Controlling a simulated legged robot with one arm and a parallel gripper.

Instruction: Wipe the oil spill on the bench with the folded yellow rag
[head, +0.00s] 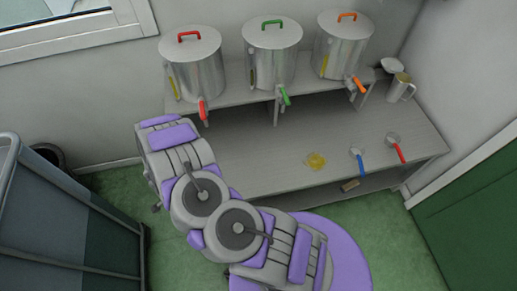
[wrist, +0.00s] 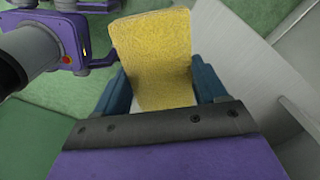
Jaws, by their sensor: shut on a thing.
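The oil spill (head: 316,161) is a small yellow puddle on the grey bench (head: 270,160), right of the middle of its top. The folded yellow rag (wrist: 155,55) shows in the wrist view, held between the two teal fingers of my gripper (wrist: 163,92). My gripper is shut on the rag, which sticks out beyond the fingertips. Green floor shows around the rag, and a grey surface lies to its right.
Strainers with blue (head: 360,163) and red (head: 400,153) handles lie right of the spill. Three steel canisters (head: 272,58) with taps stand on the raised shelf behind. A metal jug (head: 400,87) stands at the bench's right back. A large cart (head: 60,220) stands at left.

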